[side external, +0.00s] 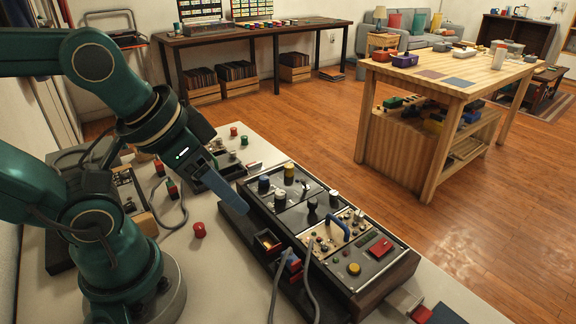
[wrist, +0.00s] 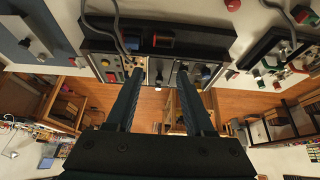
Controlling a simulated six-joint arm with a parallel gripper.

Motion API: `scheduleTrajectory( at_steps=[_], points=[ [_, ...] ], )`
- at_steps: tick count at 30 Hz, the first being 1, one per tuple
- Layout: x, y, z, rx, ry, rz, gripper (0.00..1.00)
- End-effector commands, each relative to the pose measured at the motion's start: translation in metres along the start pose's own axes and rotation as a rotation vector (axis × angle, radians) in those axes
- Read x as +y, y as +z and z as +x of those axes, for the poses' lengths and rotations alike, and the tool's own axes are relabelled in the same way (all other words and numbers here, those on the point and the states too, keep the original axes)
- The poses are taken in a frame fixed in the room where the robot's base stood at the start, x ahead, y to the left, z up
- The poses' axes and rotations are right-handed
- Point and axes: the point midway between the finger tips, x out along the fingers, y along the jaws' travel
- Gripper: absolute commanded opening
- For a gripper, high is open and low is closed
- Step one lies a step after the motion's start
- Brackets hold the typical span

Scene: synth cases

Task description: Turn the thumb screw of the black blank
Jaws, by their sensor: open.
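A wood-sided console (side external: 385,283) holds several panels in the side view. A mostly bare dark panel (side external: 296,217) lies in its middle, with a black knob (side external: 312,205) at its upper edge. This may be the black blank and its thumb screw, but I cannot tell for sure. My gripper (side external: 234,200) is above the near left edge of the console, pointing down and to the right. In the wrist view my gripper (wrist: 159,80) shows two dark fingers wide apart with nothing held. Console panels show between and beside the fingertips, small and dark.
A loose red knob (side external: 199,230) stands on the bench.

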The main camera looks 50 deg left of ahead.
Motion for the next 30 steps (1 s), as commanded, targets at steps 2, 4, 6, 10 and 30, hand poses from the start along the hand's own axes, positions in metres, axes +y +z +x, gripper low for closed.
scheduleTrajectory(
  at_steps=[2,4,6,10,30],
  points=[
    [0.0,0.0,0.0,0.0,0.0,0.0,0.53],
    [0.0,0.0,0.0,0.0,0.0,-0.003,0.53],
    [0.0,0.001,0.0,-0.003,0.0,-0.025,0.53],
    [0.0,-0.002,-0.007,-0.008,-0.001,-0.147,0.53],
    [-0.002,-0.155,-0.008,-0.165,-0.096,-1.018,0.53]
  ],
)
